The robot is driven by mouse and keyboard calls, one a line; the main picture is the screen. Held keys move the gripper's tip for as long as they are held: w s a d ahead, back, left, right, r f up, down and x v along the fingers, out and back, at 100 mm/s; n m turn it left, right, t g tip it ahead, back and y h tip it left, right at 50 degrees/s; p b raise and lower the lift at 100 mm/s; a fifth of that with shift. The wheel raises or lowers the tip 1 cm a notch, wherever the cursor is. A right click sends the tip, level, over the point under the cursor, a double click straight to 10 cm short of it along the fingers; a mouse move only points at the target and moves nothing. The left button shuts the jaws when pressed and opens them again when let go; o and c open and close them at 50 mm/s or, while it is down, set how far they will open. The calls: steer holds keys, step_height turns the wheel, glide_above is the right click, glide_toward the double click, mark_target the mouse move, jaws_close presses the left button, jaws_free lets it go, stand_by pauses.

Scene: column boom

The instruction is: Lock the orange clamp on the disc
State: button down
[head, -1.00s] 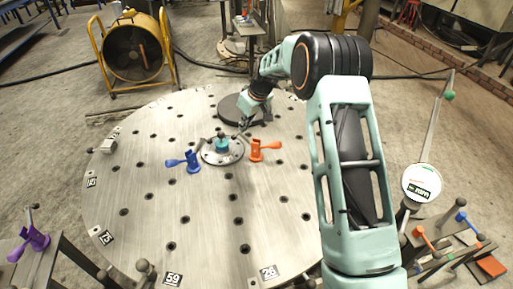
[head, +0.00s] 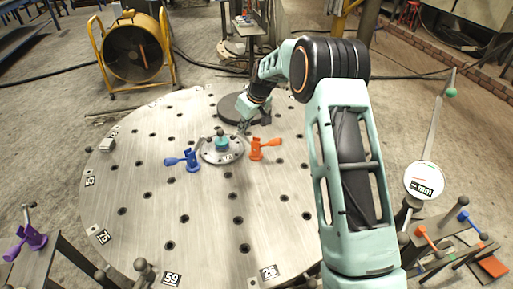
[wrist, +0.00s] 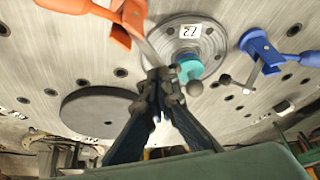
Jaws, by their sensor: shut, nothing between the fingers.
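The orange clamp (head: 262,148) stands on the large round perforated steel disc (head: 200,225), right of the small central flange (head: 222,150) with its teal knob. In the wrist view the orange clamp (wrist: 130,22) is at the top, its handle pointing left, partly cut off by the frame edge. My gripper (head: 243,128) is just behind and left of the orange clamp, above the disc. In the wrist view my gripper's fingertips (wrist: 163,80) are together and empty, below the orange clamp and close to the flange (wrist: 188,40). Whether they touch anything is unclear.
A blue clamp (head: 186,159) stands left of the flange. A dark round plate (head: 243,107) lies behind my gripper. The disc's front is clear.

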steer(key=shift+a+f+b, duration=0.2)
steer(key=shift+f+b, duration=0.6)
steer(key=shift+f, duration=0.6)
steer(key=shift+w, duration=0.1)
steer(key=shift+r, duration=0.2)
steer(key=shift+r+p, duration=1.65)
steer(key=shift+r, duration=1.75)
